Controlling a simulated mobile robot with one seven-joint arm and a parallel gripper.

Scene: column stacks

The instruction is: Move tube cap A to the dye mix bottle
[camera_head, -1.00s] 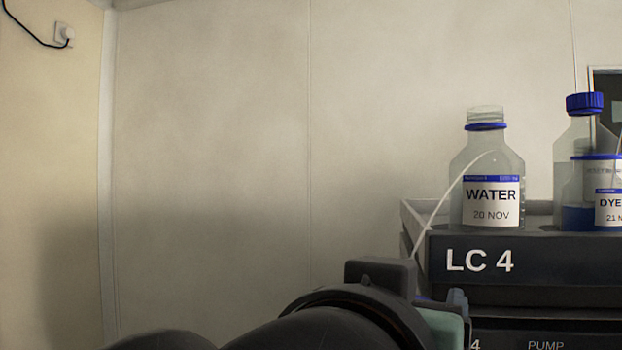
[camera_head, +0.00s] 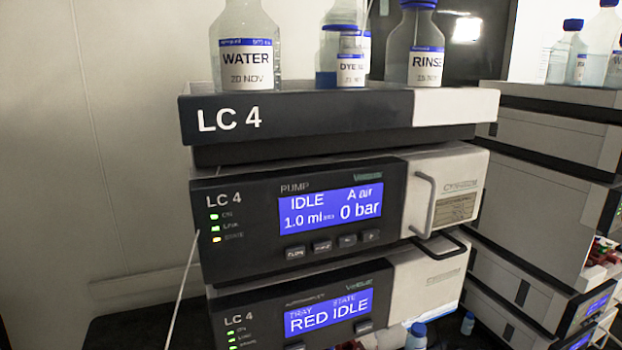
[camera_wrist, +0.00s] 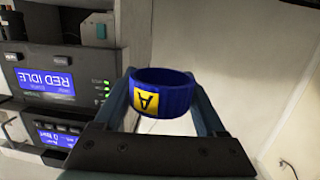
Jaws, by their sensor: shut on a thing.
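My gripper (camera_wrist: 158,82) shows only in the wrist view, where it is shut on tube cap A (camera_wrist: 180,98). The cap is a blue ring with a yellow label marked A, held between the two fingers. The dye mix bottle (camera_head: 351,72) stands on top of the LC 4 stack in the head view, between the water bottle (camera_head: 246,60) and the rinse bottle (camera_head: 425,70). The wrist view does not show the dye mix bottle.
The LC 4 tray (camera_head: 300,118) carries the bottles above the pump unit (camera_head: 240,220). A thin white tube (camera_head: 185,275) hangs along the stack's left side. Another stack (camera_head: 550,150) with bottles stands at the right. Bare wall lies left.

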